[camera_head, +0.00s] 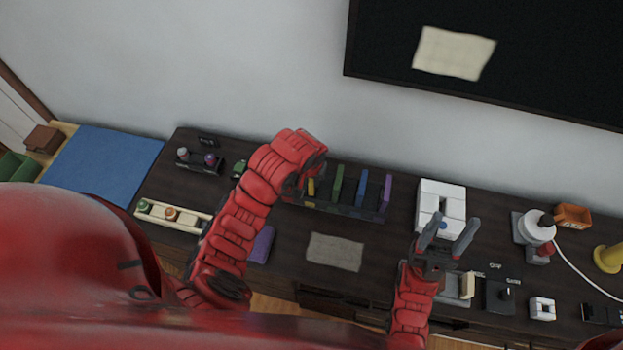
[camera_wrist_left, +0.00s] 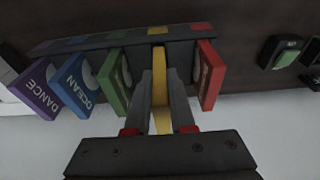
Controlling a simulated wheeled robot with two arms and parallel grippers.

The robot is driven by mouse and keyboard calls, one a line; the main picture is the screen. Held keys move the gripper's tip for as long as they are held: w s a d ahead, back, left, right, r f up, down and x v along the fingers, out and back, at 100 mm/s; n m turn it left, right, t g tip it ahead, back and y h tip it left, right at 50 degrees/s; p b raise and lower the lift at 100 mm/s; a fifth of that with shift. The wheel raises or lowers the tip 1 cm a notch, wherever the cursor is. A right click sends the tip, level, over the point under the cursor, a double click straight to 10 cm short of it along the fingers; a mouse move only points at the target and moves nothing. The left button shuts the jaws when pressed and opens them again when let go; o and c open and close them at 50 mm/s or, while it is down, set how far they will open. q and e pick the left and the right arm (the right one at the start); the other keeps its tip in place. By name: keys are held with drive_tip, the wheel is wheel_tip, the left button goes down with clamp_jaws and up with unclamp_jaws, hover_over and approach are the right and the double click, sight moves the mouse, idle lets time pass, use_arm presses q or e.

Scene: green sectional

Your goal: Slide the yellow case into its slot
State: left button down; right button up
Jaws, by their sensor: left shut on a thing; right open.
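The yellow case (camera_wrist_left: 159,75) is upright between the two fingers of my left gripper (camera_wrist_left: 160,88), which is shut on it. In the left wrist view its far end is at the dark rack (camera_wrist_left: 135,37), in line with the yellow mark, between the green case (camera_wrist_left: 114,82) and the red case (camera_wrist_left: 209,78). How deep it sits cannot be told. In the head view the yellow case (camera_head: 311,187) shows beside my left gripper (camera_head: 304,183), at the rack's left end (camera_head: 340,210). My right gripper (camera_head: 454,238) is open and empty, right of the rack.
The blue case (camera_head: 361,187) and purple case (camera_head: 384,196) stand in the rack further right. A grey mat (camera_head: 335,252) lies in front. A white block device (camera_head: 441,200) is near my right gripper. A purple object (camera_head: 262,244) lies beside my left arm.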

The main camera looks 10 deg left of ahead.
sight(311, 187)
use_arm(q)
drive_tip(key=shift+s+b+x, duration=0.25)
drive_tip(key=shift+b+x, duration=0.6)
drive_tip(key=shift+x, duration=0.4)
drive_tip(key=shift+s+b+x, duration=0.25)
drive_tip(key=shift+b+x, duration=0.6)
drive_tip(key=shift+x, duration=0.4)
drive_tip(key=c, duration=0.7)
unclamp_jaws()
drive_tip(key=shift+r, duration=0.5)
drive_tip(key=p+v, duration=0.6)
drive_tip(key=v, duration=1)
drive_tip(key=shift+s+r, duration=0.15)
